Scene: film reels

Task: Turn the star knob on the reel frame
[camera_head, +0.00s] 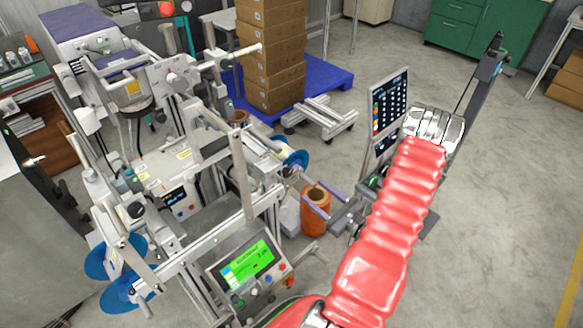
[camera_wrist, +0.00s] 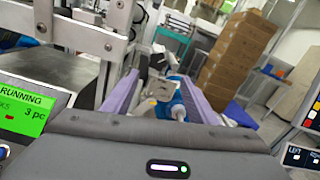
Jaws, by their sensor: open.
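The reel frame (camera_head: 238,165) is a grey metal machine with posts, rails and blue reels, at the left of the head view. A blue reel (camera_head: 290,152) sits on its right side and also shows in the wrist view (camera_wrist: 163,108). A small pale hub piece (camera_wrist: 178,112) stands out in front of that reel. Whether it is the star knob, I cannot tell; no clear star shape shows. My gripper (camera_wrist: 157,78) is open, its two purple fingers pointing towards the reel. The reel and a grey metal piece (camera_wrist: 157,88) appear between the fingers, apparently beyond them.
A control panel with a green screen (camera_head: 247,264) stands at the front of the machine. An orange spool (camera_head: 315,205) is close to my gripper. Stacked cartons (camera_head: 272,55) stand on a blue pallet (camera_head: 335,72) behind.

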